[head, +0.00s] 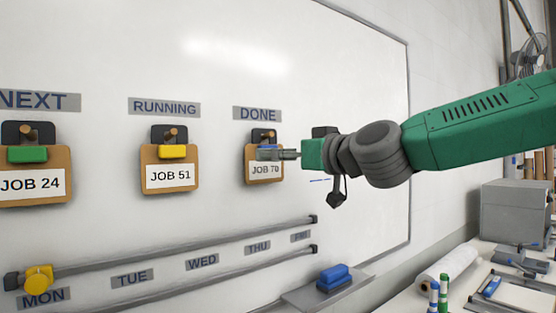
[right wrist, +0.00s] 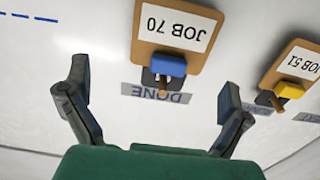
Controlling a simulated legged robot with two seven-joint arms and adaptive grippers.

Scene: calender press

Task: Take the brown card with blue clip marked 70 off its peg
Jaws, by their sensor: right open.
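The brown card with the blue clip, marked JOB 70 (head: 264,171), hangs on its peg under the DONE label on the whiteboard. My right gripper (head: 272,154) comes in from the right, in front of the card's upper part, and hides most of the blue clip. In the right wrist view the card (right wrist: 175,28) appears upside down, with its blue clip (right wrist: 170,65) and peg (right wrist: 162,80) between and beyond the fingers. My right gripper (right wrist: 152,105) is open, and its fingers appear apart from the card. My left gripper is not in view.
The JOB 51 card (head: 170,178) with a yellow clip and the JOB 24 card (head: 35,183) with a green clip hang to the left. Below are two rails (head: 200,237) with a yellow knob (head: 38,279), and a blue eraser (head: 334,276) on a ledge.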

